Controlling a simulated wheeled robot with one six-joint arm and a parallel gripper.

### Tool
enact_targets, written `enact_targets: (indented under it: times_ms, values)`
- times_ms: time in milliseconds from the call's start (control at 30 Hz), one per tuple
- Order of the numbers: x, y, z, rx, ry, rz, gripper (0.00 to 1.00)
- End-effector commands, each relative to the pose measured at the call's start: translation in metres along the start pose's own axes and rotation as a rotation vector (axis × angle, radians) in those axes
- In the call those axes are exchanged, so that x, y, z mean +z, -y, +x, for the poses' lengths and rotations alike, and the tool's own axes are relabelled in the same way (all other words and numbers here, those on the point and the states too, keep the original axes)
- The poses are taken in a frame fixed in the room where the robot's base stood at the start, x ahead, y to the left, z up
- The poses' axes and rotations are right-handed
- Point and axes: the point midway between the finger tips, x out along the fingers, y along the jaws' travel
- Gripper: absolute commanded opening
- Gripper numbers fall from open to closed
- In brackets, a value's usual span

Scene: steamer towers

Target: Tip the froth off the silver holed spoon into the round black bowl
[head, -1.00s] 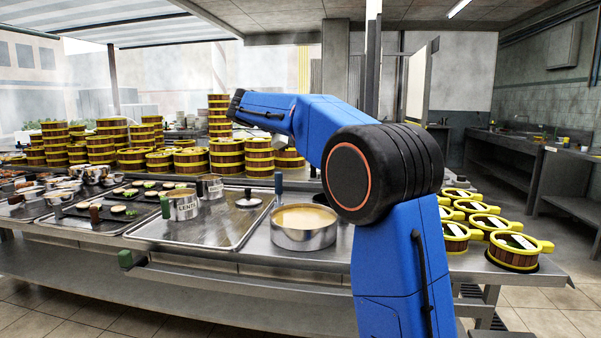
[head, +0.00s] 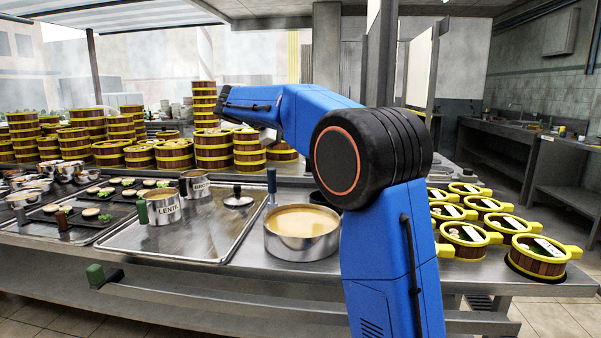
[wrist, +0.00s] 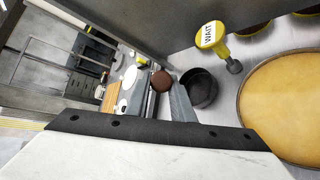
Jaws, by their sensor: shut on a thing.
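My gripper (wrist: 168,103) shows in the wrist view as grey fingers beyond a black bar. It is shut on what seems to be the silver holed spoon, of which only a round brown handle end (wrist: 161,81) shows. The spoon's bowl and any froth on it are hidden. The round black bowl (wrist: 203,88) looks empty in the wrist view, just right of the fingers. In the head view, a dark rim (head: 323,200) of it peeks out between the pot and my blue arm. My gripper is mostly hidden by the arm in the head view.
A steel pot of tan liquid (head: 302,247) stands at the front counter edge; a blue-grey handle (head: 271,186) rises beside it. A yellow WAIT sign (wrist: 208,35) stands near the bowl. Steamers (head: 537,257) fill the right. A tray (head: 200,240) with labelled pots lies left.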

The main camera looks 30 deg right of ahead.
Motion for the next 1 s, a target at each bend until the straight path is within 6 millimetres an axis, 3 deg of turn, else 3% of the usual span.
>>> enact_targets:
  times_ms: [533,1000]
  values:
    - [-0.046,0.081,0.046,0.000,0.002,-0.004,0.00]
    - [-0.049,0.088,0.050,0.001,0.001,0.000,0.00]
